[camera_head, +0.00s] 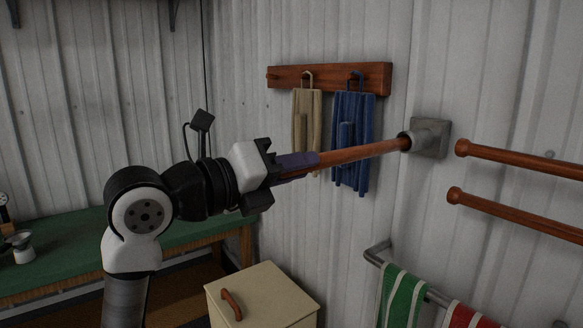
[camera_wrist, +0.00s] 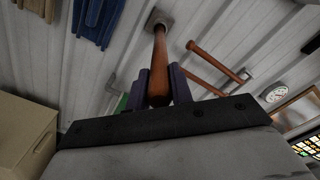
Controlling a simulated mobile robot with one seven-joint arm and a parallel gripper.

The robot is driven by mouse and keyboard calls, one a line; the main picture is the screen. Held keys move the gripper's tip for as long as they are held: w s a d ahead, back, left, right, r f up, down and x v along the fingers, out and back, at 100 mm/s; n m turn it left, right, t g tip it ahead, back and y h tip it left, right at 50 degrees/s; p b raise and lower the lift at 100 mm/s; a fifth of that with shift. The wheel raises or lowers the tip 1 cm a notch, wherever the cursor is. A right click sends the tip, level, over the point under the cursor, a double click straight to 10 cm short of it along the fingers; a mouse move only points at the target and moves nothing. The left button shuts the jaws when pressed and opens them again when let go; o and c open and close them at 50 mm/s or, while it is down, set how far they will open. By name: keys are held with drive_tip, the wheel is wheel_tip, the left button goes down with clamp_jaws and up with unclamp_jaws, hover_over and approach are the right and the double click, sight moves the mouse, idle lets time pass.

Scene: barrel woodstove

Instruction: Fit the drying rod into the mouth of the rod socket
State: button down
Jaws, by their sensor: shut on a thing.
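The drying rod (camera_head: 360,153) is a reddish-brown wooden rod, held nearly level with its far end slightly higher in the head view. My gripper (camera_head: 300,163) is shut on its near end with purple fingers; in the wrist view the fingers (camera_wrist: 161,88) lie on both sides of the rod (camera_wrist: 159,65). The rod socket (camera_head: 432,137) is a grey metal square plate with a round collar on the wall, also at the top of the wrist view (camera_wrist: 159,18). The rod's far end meets the collar's dark mouth. I cannot tell how deep it sits.
Two other wooden rods (camera_head: 515,158) stick out right of the socket. Tan (camera_head: 306,120) and blue gloves (camera_head: 352,135) hang from a wooden rack behind the rod. Below are a rail with striped towels (camera_head: 403,297) and a cream cabinet (camera_head: 265,295). A green-topped bench (camera_head: 60,262) stands left.

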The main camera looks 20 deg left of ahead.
drive_tip(key=shift+x, duration=0.8)
drive_tip(key=c, duration=1.1)
unclamp_jaws()
drive_tip(key=shift+c, duration=0.2)
drive_tip(key=shift+b+v, duration=0.3)
drive_tip(key=shift+v, duration=2.65)
